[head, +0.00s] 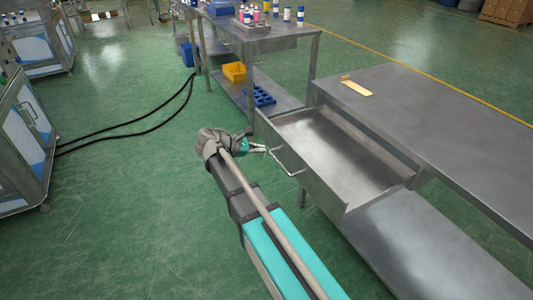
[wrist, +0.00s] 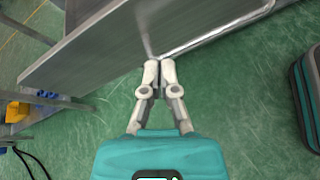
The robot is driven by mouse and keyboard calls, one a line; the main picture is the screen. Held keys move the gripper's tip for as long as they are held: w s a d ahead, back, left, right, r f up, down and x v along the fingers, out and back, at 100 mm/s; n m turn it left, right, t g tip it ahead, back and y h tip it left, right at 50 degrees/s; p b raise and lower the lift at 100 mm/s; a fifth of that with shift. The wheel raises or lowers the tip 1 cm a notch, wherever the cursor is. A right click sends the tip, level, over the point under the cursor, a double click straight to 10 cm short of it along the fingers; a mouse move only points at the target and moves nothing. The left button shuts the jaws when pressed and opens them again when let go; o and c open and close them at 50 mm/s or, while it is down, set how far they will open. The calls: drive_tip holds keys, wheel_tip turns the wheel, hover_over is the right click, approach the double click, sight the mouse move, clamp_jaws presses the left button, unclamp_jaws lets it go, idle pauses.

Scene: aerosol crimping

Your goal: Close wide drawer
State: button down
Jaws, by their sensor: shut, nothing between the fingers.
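The wide drawer (head: 335,152) is a grey metal box pulled well out from under the long steel table, and it looks empty. Its front panel faces left and carries a thin bent-bar handle (head: 287,170). My gripper (head: 262,149) is at the drawer front, close to the far end of the handle. In the wrist view the two pale fingertips (wrist: 160,66) are together and empty, at the lower end of the handle (wrist: 215,38) beside the grey front panel (wrist: 95,55). I cannot tell whether they touch it.
The steel table (head: 430,120) has a yellowish flat piece (head: 356,88) on top and a lower shelf (head: 420,250). Behind stands another table (head: 262,38) with bottles, a yellow bin (head: 234,72) and a blue tray (head: 259,96). Black cables (head: 130,135) cross the otherwise clear green floor at left.

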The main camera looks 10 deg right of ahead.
sight(270, 139)
drive_tip(key=w+a+f+n+t+h+b, duration=0.2)
drive_tip(key=w+a+f+n+h+b, duration=0.2)
drive_tip(key=a+b, duration=0.5)
drive_tip(key=shift+w+a+f+n+t+b, duration=0.15)
drive_tip(key=shift+w+a+n+t+b, duration=0.3)
drive_tip(key=shift+n+b, duration=0.35)
drive_tip(key=shift+w+d, duration=0.1)
drive_tip(key=shift+d, duration=0.15)
drive_tip(key=x, duration=1.3)
drive_tip(key=shift+d, duration=0.35)
drive_tip(key=shift+w, duration=0.1)
